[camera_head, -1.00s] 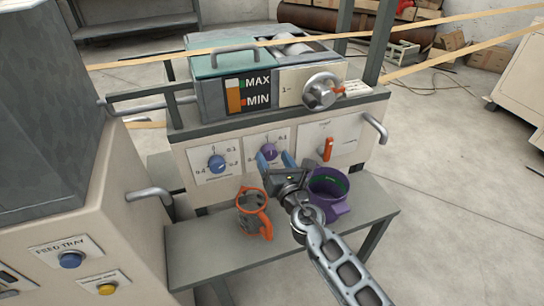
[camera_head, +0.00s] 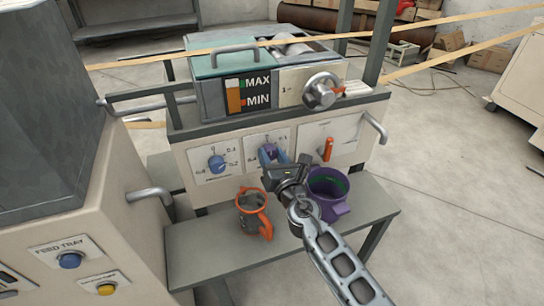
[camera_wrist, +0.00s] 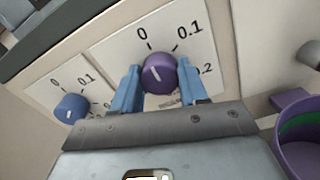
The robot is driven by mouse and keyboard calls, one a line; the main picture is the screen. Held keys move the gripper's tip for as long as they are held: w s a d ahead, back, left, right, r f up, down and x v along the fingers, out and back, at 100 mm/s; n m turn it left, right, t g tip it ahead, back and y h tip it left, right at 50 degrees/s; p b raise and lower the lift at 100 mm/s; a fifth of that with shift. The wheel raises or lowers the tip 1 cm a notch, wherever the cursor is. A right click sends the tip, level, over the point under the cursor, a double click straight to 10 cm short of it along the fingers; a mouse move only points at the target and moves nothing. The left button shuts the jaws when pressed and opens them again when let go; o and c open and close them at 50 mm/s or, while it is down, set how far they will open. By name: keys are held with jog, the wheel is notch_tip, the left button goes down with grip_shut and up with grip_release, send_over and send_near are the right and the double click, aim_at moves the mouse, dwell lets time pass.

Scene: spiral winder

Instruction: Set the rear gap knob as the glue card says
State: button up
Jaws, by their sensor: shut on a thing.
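A purple knob (camera_wrist: 158,74) sits on a white dial plate (camera_wrist: 112,45) marked 0, 0.1 and 0.2 in the wrist view. Its short white line points up, roughly toward the 0. The blue fingers of my gripper (camera_wrist: 162,90) are on either side of the knob and shut on it. In the head view my gripper (camera_head: 269,158) covers much of the purple knob (camera_head: 270,149). A blue knob (camera_head: 216,163) is on a similar dial to the left, also in the wrist view (camera_wrist: 71,107). I cannot make out a readable glue card.
Below the dials, a grey shelf (camera_head: 215,258) carries an orange-handled jug (camera_head: 254,212) and a purple jug (camera_head: 329,193) close beside my arm. An orange lever (camera_head: 326,149) is right of the knobs. A MAX/MIN gauge (camera_head: 248,93) and silver handwheel (camera_head: 321,92) are above.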

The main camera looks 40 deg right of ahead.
jog(key=shift+c, duration=0.6)
jog(key=shift+m, duration=0.3)
jog(key=m+b, duration=0.1)
jog(key=m, duration=0.4)
jog(key=shift+f+m+b, duration=0.1)
jog(key=shift+m+b, duration=0.2)
jog(key=shift+b, duration=0.05)
jog(key=m+b, duration=0.1)
jog(key=m, duration=0.4)
jog(key=shift+m, duration=0.4)
jog(key=o, duration=1.1)
jog(key=shift+c, duration=0.2)
